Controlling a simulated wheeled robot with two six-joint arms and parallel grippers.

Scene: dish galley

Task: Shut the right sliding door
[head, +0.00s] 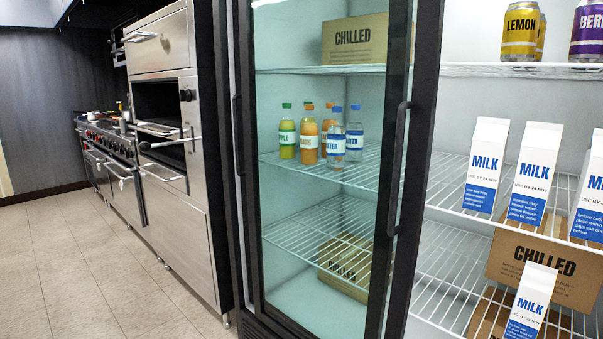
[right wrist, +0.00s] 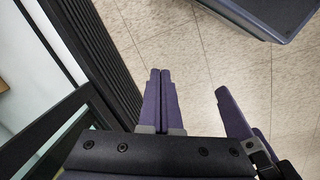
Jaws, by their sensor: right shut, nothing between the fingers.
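Dark-framed glass (head: 320,215) covers the left half, and the right sliding door appears to stand there, overlapping the left one. A black upright handle (head: 398,165) is on the right side of this glass, and another handle (head: 238,135) is at its left edge. My right gripper (right wrist: 160,72) is shut and empty in the right wrist view, above the floor beside the fridge's dark slatted edge (right wrist: 95,50). A purple finger-like part (right wrist: 235,115), apparently of my left gripper, shows beside it; its jaw opening is unclear.
Milk cartons (head: 535,172), cans (head: 520,32) and a chilled box (head: 545,265) stand in the open half. Bottles (head: 308,135) stand behind the glass. Steel ovens (head: 170,130) line the left wall. The tiled floor (head: 80,260) is clear.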

